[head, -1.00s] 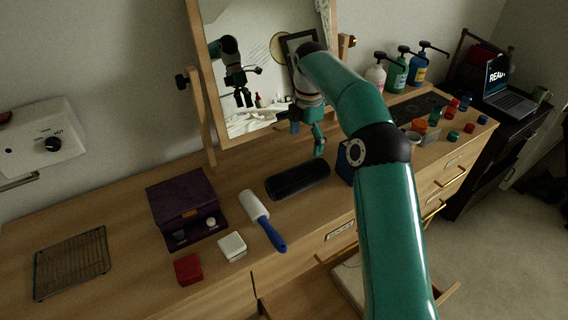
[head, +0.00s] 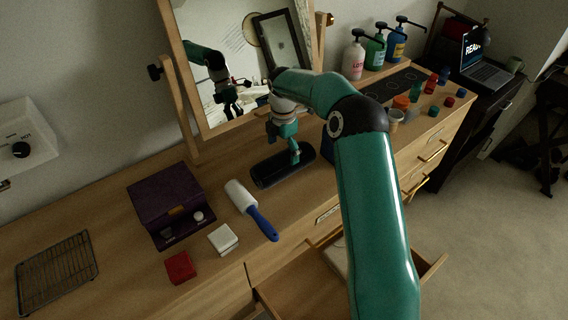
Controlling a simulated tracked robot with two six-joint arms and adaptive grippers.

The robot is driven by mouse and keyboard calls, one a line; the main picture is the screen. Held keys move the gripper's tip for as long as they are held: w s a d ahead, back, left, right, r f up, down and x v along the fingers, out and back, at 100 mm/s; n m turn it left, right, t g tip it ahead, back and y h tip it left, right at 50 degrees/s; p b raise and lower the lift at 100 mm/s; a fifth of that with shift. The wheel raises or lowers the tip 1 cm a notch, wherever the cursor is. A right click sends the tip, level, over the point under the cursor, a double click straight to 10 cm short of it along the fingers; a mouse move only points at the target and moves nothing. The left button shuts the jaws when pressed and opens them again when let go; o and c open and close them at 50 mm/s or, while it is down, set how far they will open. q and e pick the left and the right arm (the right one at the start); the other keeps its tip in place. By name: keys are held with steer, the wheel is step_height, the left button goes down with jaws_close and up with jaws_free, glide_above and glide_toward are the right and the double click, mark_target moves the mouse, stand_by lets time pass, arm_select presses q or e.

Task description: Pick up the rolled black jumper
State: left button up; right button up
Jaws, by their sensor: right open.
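The rolled black jumper (head: 268,174) appears as a dark, rounded, oblong roll lying on the wooden dresser top, in front of the mirror. My right gripper (head: 295,158) is open and points down over the right half of the roll. Its fingers hide part of the roll. I cannot tell whether they touch it. My left gripper is not in view.
A lint roller (head: 250,208) with a blue handle lies left of the roll. A purple box (head: 165,195), a white box (head: 223,239) and a red box (head: 180,267) stand farther left. The mirror (head: 225,60) rises behind. A drawer (head: 300,290) is open below.

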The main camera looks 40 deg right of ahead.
mark_target(284, 156)
steer(key=f+p, duration=0.1)
steer(key=f, duration=0.1)
steer(key=f+p, duration=0.1)
steer(key=f, duration=0.1)
steer(key=shift+s+f, duration=0.2)
steer(key=shift+f, duration=0.5)
steer(key=shift+c, duration=0.3)
steer(key=shift+r, duration=0.1)
steer(key=c, duration=1.2)
steer(key=shift+o, duration=0.2)
